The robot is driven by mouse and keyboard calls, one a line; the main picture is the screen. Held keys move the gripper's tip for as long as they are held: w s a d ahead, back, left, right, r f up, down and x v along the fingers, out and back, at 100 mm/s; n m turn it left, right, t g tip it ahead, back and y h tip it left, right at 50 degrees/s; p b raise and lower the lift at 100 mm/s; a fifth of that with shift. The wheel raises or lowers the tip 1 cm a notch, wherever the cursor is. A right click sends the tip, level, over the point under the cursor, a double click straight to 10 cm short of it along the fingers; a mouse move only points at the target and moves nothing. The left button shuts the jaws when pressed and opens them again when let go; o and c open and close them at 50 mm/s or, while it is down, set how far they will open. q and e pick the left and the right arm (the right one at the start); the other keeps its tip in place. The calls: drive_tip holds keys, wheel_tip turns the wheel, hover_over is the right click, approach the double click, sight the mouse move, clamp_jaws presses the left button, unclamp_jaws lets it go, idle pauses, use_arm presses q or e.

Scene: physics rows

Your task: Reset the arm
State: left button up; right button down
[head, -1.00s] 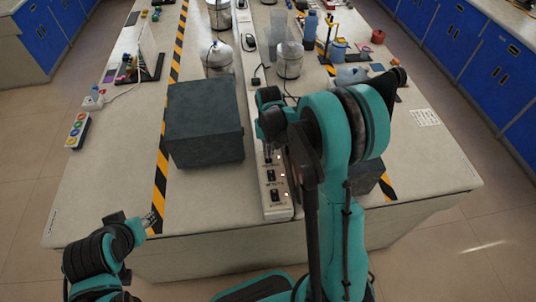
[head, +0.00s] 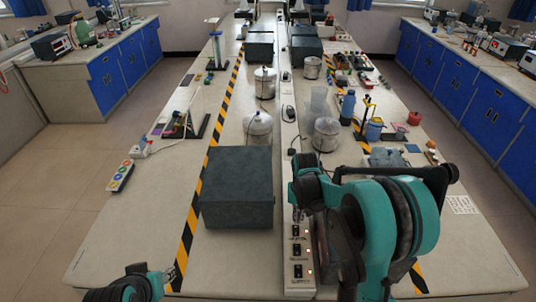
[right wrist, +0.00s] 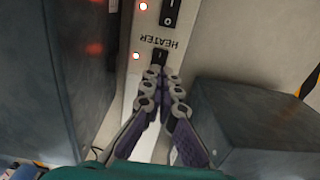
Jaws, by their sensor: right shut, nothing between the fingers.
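My right arm, teal and black, fills the lower right of the head view. Its gripper (head: 297,214) points down at the far end of a row of switches on a pale power strip (head: 299,286). In the right wrist view the fingers of this gripper (right wrist: 160,80) are together and empty. Their tips are at a black rocker switch (right wrist: 159,56) labelled HEATER; whether they touch it I cannot tell. My left gripper (head: 169,273) shows small at the table's near left edge, its fingers too small to judge.
Metal canisters (head: 257,127) stand farther back. A colourful multi-socket (head: 121,176) lies at the left. The table's front left is clear.

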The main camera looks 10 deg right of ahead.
drive_tip(key=s+a+r+n+t+b, duration=0.1)
drive_tip(key=s+a+r+t+b, duration=0.1)
drive_tip(key=s, duration=0.6)
drive_tip(key=s+a+r+n+t+b, duration=0.1)
drive_tip(key=s+a+r+t+b, duration=0.2)
drive_tip(key=s, duration=0.6)
drive_tip(key=shift+s+a+r+n+t, duration=0.15)
drive_tip(key=shift+a+r+n+t, duration=0.3)
drive_tip(key=shift+r+t, duration=0.9)
drive_tip(key=shift+r+g, duration=0.15)
drive_tip(key=shift+g, duration=0.1)
